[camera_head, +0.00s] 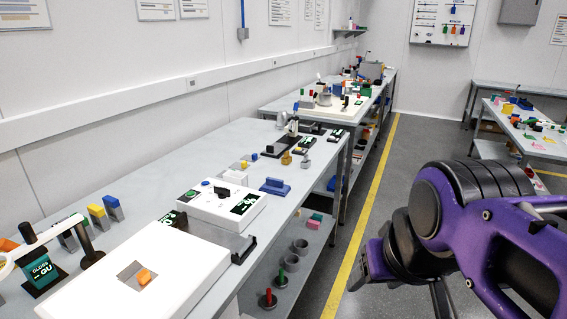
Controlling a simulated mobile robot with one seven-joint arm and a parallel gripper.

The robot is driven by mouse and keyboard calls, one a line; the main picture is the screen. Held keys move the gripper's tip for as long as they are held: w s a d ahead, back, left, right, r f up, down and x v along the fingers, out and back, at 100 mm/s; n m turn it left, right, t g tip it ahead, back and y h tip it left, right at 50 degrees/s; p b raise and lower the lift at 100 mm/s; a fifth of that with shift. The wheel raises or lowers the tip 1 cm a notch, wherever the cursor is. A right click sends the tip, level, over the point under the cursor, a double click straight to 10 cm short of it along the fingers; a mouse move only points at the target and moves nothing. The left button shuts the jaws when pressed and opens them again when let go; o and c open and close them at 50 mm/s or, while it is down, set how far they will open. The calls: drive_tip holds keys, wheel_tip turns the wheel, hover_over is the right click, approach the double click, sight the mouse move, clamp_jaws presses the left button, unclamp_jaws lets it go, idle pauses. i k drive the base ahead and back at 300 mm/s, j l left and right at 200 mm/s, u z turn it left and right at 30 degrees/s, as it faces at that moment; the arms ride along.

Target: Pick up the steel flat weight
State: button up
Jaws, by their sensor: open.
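I cannot pick out the steel flat weight for certain. A small grey metal-looking piece (305,161) stands on the near bench (303,199), toward its far right end, but its shape is too small to name. My arm, purple and black, fills the lower right of the view, over the floor and to the right of the bench. I cannot make out my gripper's fingertips there. No part of my arm touches anything on the bench.
Cups and pegs stand on the shelf below. The grey floor (395,185) right of the bench is clear.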

sight(306, 164)
drive_tip(key=u, duration=1.5)
drive_tip(key=z, duration=1.5)
drive_tip(key=i+l+u, duration=0.2)
drive_tip(key=u, duration=1.15)
drive_tip(key=l+u, duration=0.3)
drive_tip(key=i+l+u, duration=0.1)
drive_tip(key=l+u, duration=0.2)
drive_tip(key=l, duration=0.15)
